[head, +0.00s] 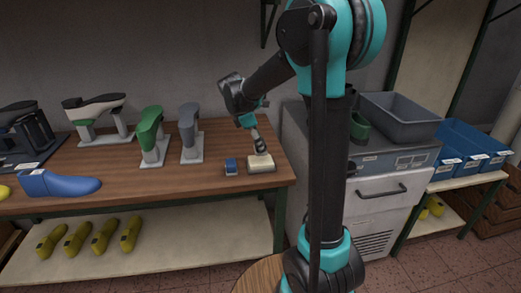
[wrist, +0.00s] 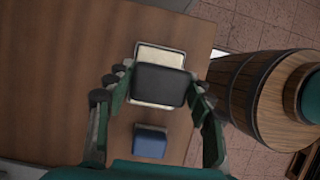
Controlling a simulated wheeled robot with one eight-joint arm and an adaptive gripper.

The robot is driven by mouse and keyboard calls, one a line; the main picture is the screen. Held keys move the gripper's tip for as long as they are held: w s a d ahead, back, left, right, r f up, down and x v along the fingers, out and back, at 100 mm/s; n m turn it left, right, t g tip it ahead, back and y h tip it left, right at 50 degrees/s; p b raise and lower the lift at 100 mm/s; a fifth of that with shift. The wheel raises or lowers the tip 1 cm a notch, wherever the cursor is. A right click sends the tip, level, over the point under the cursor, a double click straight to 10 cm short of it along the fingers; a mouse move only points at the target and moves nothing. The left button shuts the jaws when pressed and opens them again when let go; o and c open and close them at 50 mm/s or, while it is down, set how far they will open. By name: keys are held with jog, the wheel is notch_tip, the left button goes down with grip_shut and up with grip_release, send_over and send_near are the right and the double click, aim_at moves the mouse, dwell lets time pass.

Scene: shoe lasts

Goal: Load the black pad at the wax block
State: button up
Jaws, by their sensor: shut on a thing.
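The wax block (head: 261,167) is a cream block near the right end of the wooden workbench, and it also shows in the wrist view (wrist: 161,57). The black pad (wrist: 159,86) is a dark rounded square between my fingers, covering much of the block in the wrist view. My gripper (wrist: 160,88) is shut on the pad, with a finger on either side. In the head view my gripper (head: 260,148) points down right at the block. Whether the pad touches the wax I cannot tell.
A small blue block (head: 231,167) stands just left of the wax block. Grey (head: 191,133) and green (head: 151,136) stands and a blue shoe last (head: 59,184) are farther left. A grey cabinet (head: 387,188) is to the right. A round wooden barrel-like stool (wrist: 262,97) stands beside the bench.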

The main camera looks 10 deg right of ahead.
aim_at(263, 141)
jog(key=shift+r, duration=1.7)
